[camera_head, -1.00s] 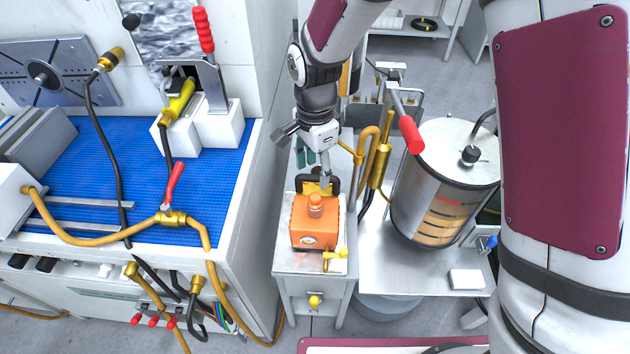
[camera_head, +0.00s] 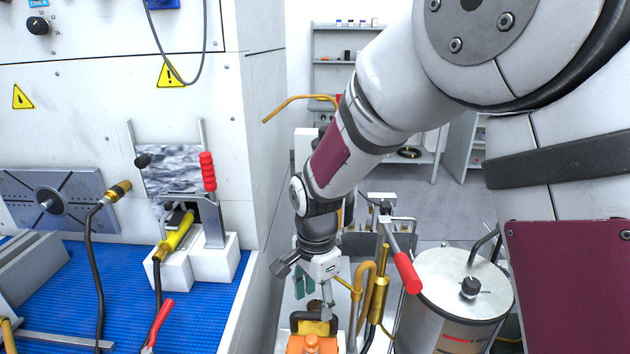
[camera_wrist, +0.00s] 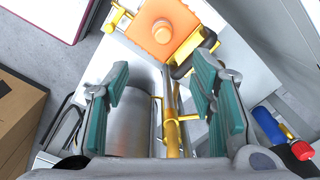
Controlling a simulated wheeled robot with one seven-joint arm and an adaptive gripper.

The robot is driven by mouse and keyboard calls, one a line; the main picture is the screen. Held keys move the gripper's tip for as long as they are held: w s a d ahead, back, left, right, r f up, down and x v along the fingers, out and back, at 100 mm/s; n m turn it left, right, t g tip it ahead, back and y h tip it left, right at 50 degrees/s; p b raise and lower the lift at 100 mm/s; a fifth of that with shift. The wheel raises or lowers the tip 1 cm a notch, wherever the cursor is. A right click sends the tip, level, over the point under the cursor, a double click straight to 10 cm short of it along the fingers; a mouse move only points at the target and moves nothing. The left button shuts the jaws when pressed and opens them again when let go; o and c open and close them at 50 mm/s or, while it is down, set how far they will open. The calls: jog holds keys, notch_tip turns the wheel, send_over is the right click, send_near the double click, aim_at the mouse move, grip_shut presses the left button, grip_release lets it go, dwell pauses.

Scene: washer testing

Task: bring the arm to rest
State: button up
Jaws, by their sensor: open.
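My arm reaches down from the upper right in the head view, with my gripper (camera_head: 315,290) low in the middle, just above and behind the orange device (camera_head: 312,344). In the wrist view my gripper (camera_wrist: 160,95) is open, its two teal fingers wide apart with nothing held between them. The orange device (camera_wrist: 162,30) shows at the top of the wrist view, beyond the fingertips. Brass pipes (camera_wrist: 172,125) and a metal cylinder (camera_wrist: 130,120) lie below and between the fingers in that view. I cannot tell how far they are from the fingers.
A steel drum (camera_head: 455,285) and a red-handled lever (camera_head: 405,270) stand right of my gripper. A white machine with a blue mat (camera_head: 75,310) stands left. A cardboard box (camera_wrist: 20,115) and a blue-and-red part (camera_wrist: 270,127) show in the wrist view. Shelves (camera_head: 345,45) stand behind.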

jog(key=s+d+r+n+t, duration=0.2)
jog(key=s+d+r+n, duration=0.45)
jog(key=d+r, duration=0.7)
jog(key=s+d+r+n+t, duration=0.1)
jog(key=s+d+r+n, duration=0.1)
jog(key=s, duration=0.6)
jog(key=s+d+r+n+t, duration=0.1)
jog(key=s+d+r+n, duration=0.1)
jog(key=s+d, duration=0.2)
jog(key=shift+s+r, duration=0.4)
jog(key=shift+s, duration=1.45)
jog(key=shift+n, duration=0.25)
